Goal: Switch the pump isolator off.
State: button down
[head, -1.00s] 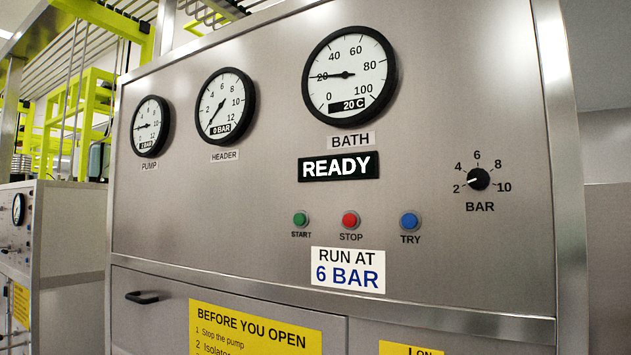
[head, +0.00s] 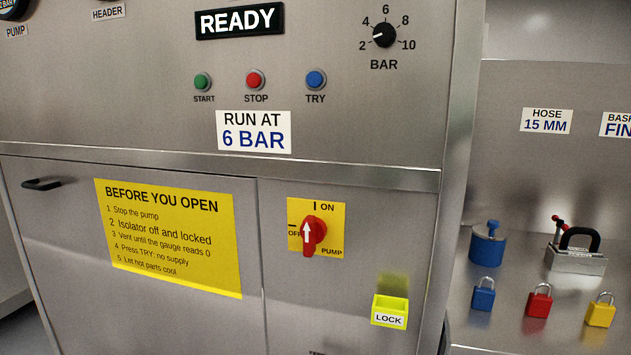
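The pump isolator (head: 314,233) is a red rotary handle on a yellow plate (head: 333,213) on the lower cabinet front. The plate is marked ON at the top, OFF at the left and PUMP below. The white arrow on the handle points up, towards ON. My gripper is not in view.
A yellow-green LOCK box (head: 390,304) sits below right of the isolator. START (head: 203,82), STOP (head: 255,80) and TRY (head: 316,79) buttons are above. A drawer-like handle (head: 42,184) is at left. Blue (head: 483,297), red (head: 537,303) and yellow (head: 600,312) padlocks stand on the right bench.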

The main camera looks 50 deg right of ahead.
aim_at(313, 230)
jog(key=z, duration=1.25)
